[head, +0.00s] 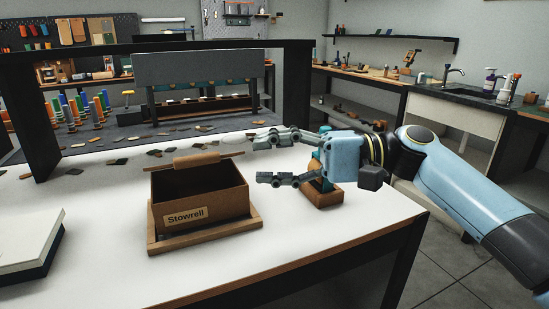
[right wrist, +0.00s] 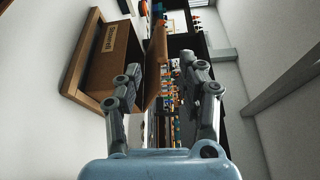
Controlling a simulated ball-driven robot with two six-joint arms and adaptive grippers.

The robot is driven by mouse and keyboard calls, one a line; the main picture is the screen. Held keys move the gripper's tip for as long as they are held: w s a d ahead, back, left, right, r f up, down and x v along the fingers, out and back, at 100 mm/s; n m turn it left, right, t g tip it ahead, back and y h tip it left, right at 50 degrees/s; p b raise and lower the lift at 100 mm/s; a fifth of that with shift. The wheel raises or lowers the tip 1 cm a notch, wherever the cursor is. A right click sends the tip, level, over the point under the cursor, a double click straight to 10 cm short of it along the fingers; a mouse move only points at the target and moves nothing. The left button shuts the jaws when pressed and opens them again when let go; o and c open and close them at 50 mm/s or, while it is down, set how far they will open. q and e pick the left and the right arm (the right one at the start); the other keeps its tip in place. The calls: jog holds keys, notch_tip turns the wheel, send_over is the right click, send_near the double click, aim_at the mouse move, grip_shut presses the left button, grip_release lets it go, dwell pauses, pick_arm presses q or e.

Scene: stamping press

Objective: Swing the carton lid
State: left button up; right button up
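The carton (head: 200,208) is an open brown box with a "Stowrell" label, standing on the white table. The carton is also at the upper left of the right wrist view (right wrist: 106,66), with the lid (right wrist: 155,60) appearing between the finger lines. My right gripper (head: 262,161) is open, just right of the lid's right end, fingers pointing left. It seems empty and apart from the lid. My left gripper is not in view.
A wooden tray (head: 158,247) borders the carton's base. A wooden block with a teal part (head: 323,196) stands behind my right gripper. A white and dark slab (head: 25,240) lies at the left. A black frame (head: 298,85) stands behind. The front table area is clear.

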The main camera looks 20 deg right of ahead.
jog(key=shift+s+d, duration=0.1)
jog(key=shift+d, duration=0.15)
